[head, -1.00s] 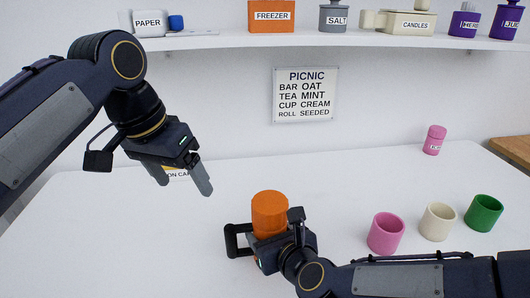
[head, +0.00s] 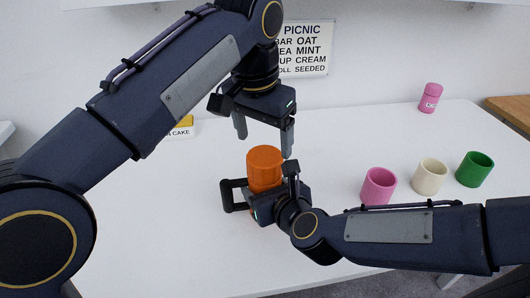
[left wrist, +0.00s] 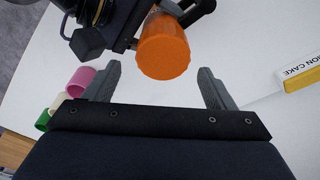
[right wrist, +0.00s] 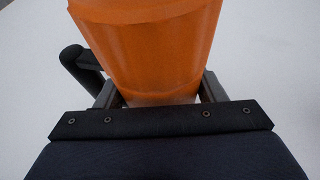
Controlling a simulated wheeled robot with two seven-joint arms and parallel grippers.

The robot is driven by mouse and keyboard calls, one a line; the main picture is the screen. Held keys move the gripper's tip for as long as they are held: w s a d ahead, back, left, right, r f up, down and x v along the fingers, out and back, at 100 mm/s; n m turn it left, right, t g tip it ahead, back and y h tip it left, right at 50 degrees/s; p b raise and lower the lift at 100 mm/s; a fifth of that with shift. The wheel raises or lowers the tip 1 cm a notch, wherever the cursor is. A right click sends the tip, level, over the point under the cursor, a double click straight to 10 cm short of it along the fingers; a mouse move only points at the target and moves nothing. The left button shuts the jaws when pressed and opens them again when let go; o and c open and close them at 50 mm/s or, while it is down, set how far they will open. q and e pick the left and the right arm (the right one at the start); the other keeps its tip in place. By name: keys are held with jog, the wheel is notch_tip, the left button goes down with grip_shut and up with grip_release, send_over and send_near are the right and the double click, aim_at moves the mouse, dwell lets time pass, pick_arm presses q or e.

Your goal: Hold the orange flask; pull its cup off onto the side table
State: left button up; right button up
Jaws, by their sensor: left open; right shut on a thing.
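The orange flask stands upright on the white table, with its orange cup (head: 264,168) on top. The flask also fills the upper middle of the right wrist view (right wrist: 150,45). My right gripper (head: 260,200) is shut around the flask's body below the cup and hides most of it. My left gripper (head: 265,140) is open and empty, fingers pointing down, above and just behind the cup in the head view. In the left wrist view the cup (left wrist: 163,47) shows beyond the gap between the open fingers, apart from them.
A pink cup (head: 378,187), a cream cup (head: 429,177) and a green cup (head: 474,170) stand to the right. A yellow-topped cake box (head: 182,127) lies behind on the left. A wooden surface (head: 512,108) is at far right.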

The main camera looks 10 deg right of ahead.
aim_at(266, 157)
pick_arm(q)
jog(key=f, duration=0.6)
jog(key=shift+w+d, duration=0.3)
jog(key=c, duration=0.9)
jog(key=shift+o, duration=0.2)
jog(key=shift+s+d+r, duration=0.1)
jog(key=shift+d+r, duration=0.05)
jog(key=shift+r, duration=2.9)
jog(key=shift+r, duration=0.1)
jog(key=shift+r, duration=1.9)
jog(key=shift+a, duration=0.2)
